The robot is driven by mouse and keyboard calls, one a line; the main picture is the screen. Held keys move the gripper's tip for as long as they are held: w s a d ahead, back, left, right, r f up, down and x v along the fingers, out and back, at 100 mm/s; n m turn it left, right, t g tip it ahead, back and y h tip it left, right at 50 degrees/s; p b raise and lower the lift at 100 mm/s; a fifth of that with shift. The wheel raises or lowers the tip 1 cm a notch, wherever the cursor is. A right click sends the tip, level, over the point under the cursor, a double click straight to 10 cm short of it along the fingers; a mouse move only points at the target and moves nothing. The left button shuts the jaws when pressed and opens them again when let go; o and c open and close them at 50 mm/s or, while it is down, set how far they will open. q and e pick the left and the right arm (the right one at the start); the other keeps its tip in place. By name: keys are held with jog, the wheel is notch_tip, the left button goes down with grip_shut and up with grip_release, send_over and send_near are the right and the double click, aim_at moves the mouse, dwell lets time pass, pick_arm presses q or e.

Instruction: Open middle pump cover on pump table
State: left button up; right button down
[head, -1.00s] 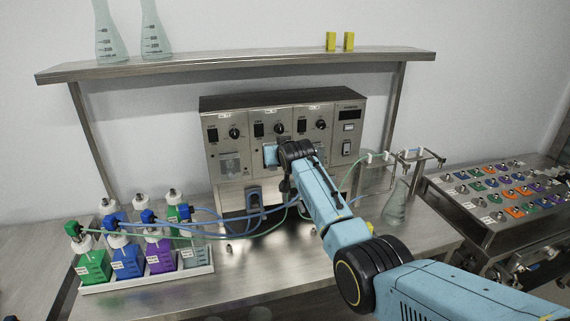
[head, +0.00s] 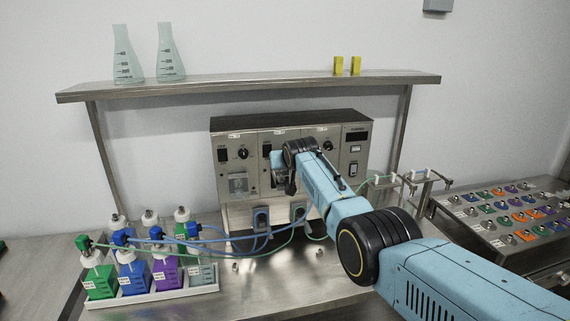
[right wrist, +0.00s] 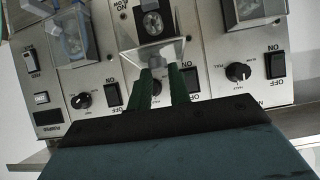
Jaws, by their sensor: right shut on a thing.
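The pump unit (head: 288,118) is a steel box with three pump panels in a row on the table. In the right wrist view, which is upside down, the middle pump's clear cover (right wrist: 135,55) stands tilted out from the panel, and the dark pump head (right wrist: 152,22) shows past it. My right gripper (right wrist: 158,72) is shut on the pale knob (right wrist: 155,62) of this cover. In the head view my right gripper and wrist (head: 284,166) hide most of the middle pump. My left gripper is not in view.
The left pump cover (head: 238,184) lies flat on its panel. Tubes (head: 205,241) run to a tray of coloured bottles (head: 165,294) at left. A shelf (head: 250,86) with flasks (head: 171,55) spans above. A rack of coloured parts (head: 475,228) stands at right.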

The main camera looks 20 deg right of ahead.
jog(key=shift+w+d+r, duration=0.1)
jog(key=shift+r, duration=0.35)
jog(key=c, duration=1.3)
grip_release()
jog(key=shift+w+f, duration=0.15)
jog(key=shift+f, duration=0.2)
jog(key=shift+s, duration=0.2)
jog(key=v, duration=1.3)
